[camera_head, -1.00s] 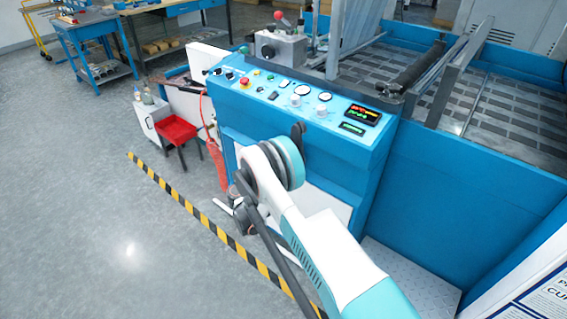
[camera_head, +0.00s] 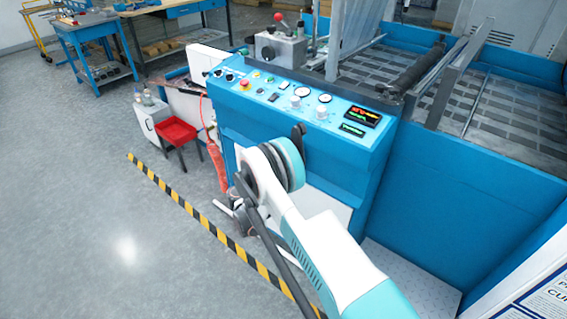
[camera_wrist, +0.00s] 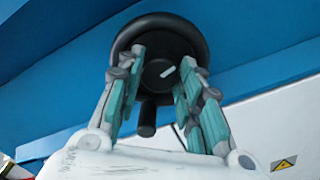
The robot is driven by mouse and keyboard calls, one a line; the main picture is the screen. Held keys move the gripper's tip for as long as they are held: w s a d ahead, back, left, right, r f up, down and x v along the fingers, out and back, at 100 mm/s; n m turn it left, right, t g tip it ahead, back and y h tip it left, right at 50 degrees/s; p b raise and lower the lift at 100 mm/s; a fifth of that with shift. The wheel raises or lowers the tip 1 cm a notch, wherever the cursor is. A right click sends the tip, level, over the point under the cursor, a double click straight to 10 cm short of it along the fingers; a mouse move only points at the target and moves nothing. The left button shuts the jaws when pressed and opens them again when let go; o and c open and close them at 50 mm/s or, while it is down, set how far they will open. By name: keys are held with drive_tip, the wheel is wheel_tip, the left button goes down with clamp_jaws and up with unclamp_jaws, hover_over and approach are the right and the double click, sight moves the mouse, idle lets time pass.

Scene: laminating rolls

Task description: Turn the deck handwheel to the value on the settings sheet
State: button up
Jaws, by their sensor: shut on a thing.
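A black round handwheel (camera_wrist: 160,22) is in the upper middle of the wrist view, against blue panelling. It has a short pale mark on its face, and a black handle (camera_wrist: 147,120) stands out at its lower side. My gripper (camera_wrist: 163,62) is shut on the handwheel, with one grey-and-teal finger on each side of its face. The exact contact points are hard to see. In the head view, my arm hides the gripper and most of the area around it. No readable settings value shows.
The blue machine's sloping console (camera_head: 285,98) carries gauges, knobs and a lit display (camera_head: 364,115). A sheet with large print (camera_head: 540,300) is cut off at lower right. Floor beyond the striped tape (camera_head: 190,208) is clear.

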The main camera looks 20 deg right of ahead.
drive_tip(key=shift+f+m, duration=0.15)
drive_tip(key=shift+m, duration=7.95)
drive_tip(key=o, duration=1.1)
drive_tip(key=shift+c, duration=0.2)
drive_tip(key=v, duration=1.2)
